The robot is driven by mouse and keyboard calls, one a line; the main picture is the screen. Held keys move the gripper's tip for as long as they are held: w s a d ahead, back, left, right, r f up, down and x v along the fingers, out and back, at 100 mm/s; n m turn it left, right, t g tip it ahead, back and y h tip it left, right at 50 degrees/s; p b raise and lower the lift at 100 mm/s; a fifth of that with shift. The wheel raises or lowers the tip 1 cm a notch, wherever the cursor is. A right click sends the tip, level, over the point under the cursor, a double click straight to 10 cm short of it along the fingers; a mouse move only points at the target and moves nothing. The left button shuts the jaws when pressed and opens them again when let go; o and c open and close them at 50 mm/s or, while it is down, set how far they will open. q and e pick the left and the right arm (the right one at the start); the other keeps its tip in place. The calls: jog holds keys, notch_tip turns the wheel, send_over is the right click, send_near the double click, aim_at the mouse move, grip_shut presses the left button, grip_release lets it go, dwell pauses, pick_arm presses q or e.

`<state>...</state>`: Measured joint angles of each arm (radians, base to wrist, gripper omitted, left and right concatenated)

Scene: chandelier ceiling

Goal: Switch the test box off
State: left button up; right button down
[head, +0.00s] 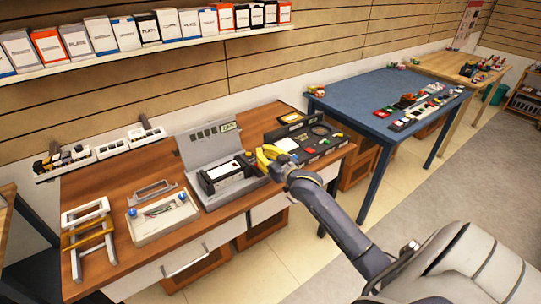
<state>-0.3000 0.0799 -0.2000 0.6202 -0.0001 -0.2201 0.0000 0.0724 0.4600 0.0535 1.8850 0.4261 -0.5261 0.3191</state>
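A black test box (328,146) with a white panel, a round dark dial and small green and red buttons sits at the right end of the wooden bench. The setting of its switch is too small to tell. My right gripper (264,156) has yellow fingers and is at the left end of this box, close to its white panel. Its fingers look apart with nothing between them. I cannot tell whether it touches the box. My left gripper is not in view.
A grey stand (190,152) holding a black unit is just left of my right gripper. A white tray (165,222) and a small frame rack (88,240) stand farther left on the wooden bench (225,228). A blue table (350,95) is beyond.

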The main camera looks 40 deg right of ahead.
jog(key=shift+s+r, duration=0.35)
jog(key=shift+s, duration=0.4)
jog(key=shift+s+r, duration=0.3)
jog(key=shift+s, duration=0.4)
jog(key=shift+s+r, duration=0.35)
jog(key=shift+s, duration=0.4)
jog(key=shift+f, duration=0.1)
